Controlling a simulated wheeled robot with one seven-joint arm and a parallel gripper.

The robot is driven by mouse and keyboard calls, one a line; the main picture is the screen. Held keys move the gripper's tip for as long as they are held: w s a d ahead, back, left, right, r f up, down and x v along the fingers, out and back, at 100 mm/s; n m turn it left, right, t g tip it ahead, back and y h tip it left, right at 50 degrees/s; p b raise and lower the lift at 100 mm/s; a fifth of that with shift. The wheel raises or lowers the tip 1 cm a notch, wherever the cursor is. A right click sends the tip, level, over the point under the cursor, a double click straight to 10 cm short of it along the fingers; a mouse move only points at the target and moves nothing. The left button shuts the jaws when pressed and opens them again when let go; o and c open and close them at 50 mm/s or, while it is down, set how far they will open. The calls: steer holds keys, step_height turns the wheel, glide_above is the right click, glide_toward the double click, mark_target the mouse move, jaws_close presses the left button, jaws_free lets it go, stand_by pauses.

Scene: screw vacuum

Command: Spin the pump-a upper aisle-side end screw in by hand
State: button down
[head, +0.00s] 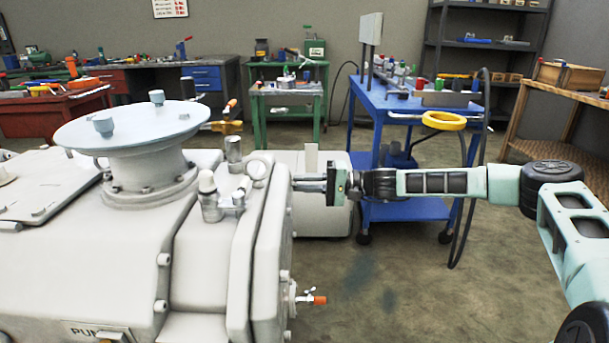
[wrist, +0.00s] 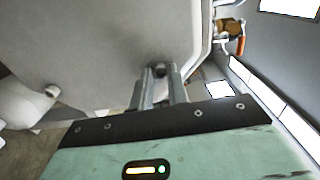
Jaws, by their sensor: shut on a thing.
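The large light-grey pump (head: 130,250) fills the left of the head view, with its end cover (head: 268,225) facing the aisle on the right. My gripper (head: 297,183) reaches in from the right, level with the upper part of that cover, its fingertips at the cover's edge. In the wrist view, my gripper (wrist: 160,80) is shut on a small dark screw (wrist: 159,69) at the edge of the grey end face (wrist: 110,45). Only the screw's end shows between the fingertips. How deep it sits is hidden.
A blue cart (head: 410,120) with tools and a yellow ring (head: 443,121) stands behind my arm. An orange-handled valve (head: 312,299) sticks out low on the pump's end. The floor (head: 420,290) below my arm is clear.

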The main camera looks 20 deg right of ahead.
steer(key=shift+d+m+p, duration=0.15)
steer(key=shift+m+p, duration=0.85)
steer(key=shift+m, duration=0.6)
steer(key=shift+f, duration=0.1)
steer(key=c, duration=1.3)
jaws_free()
steer(key=shift+c, duration=0.2)
steer(key=v, duration=1.7)
steer(key=shift+d, duration=0.2)
steer(key=shift+s, duration=0.1)
